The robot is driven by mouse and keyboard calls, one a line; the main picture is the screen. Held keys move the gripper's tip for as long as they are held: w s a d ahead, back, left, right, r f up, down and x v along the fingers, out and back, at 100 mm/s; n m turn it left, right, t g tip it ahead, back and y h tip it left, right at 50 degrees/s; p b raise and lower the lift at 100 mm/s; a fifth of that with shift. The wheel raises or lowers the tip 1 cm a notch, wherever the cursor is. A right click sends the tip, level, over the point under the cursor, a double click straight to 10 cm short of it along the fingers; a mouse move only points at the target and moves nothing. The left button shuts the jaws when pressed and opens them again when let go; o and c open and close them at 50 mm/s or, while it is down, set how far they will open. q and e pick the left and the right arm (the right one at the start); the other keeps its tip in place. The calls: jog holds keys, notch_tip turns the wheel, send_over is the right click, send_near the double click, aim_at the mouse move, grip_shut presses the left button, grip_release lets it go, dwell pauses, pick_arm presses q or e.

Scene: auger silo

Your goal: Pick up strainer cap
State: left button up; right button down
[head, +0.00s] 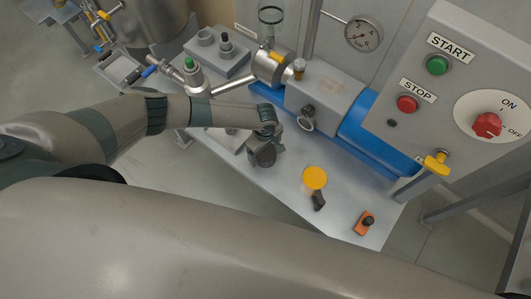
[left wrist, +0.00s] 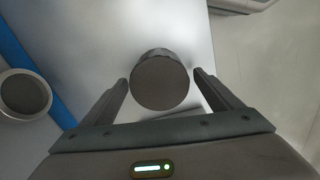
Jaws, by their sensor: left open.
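The strainer cap (left wrist: 160,80) is a dark grey round piece with a ridged rim. In the left wrist view it appears between the two open fingers of my left gripper (left wrist: 160,76), with a gap on each side. In the head view the cap (head: 263,156) shows at the end of my left gripper (head: 271,134), above or on the grey bench; I cannot tell its exact height. A round open port (head: 308,118), perhaps the strainer's mouth, is just right of the gripper; it also shows in the left wrist view (left wrist: 24,94). My right gripper is not in view.
A yellow-topped item (head: 315,178) and an orange block with a black knob (head: 366,222) stand on the bench (head: 290,205) to the right. A control panel (head: 455,90) and blue pipe (head: 365,135) are behind.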

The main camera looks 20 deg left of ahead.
aim_at(265, 150)
pick_arm(q)
jog(key=c, duration=1.2)
jog(key=shift+r, duration=0.2)
jog(key=shift+r, duration=0.6)
notch_tip(265, 150, up, 2)
jog(key=shift+r+b, duration=0.15)
jog(key=shift+b, duration=0.15)
jog(key=s+d+r, duration=0.2)
jog(key=s, duration=0.1)
jog(key=s+d+r, duration=0.2)
jog(key=s, duration=0.1)
jog(key=s+d+r+b, duration=0.1)
jog(key=s+d+r, duration=0.1)
jog(key=s+r, duration=0.1)
jog(key=shift+s+d+r, duration=0.1)
jog(key=shift+s+d, duration=0.15)
jog(key=shift+s, duration=0.1)
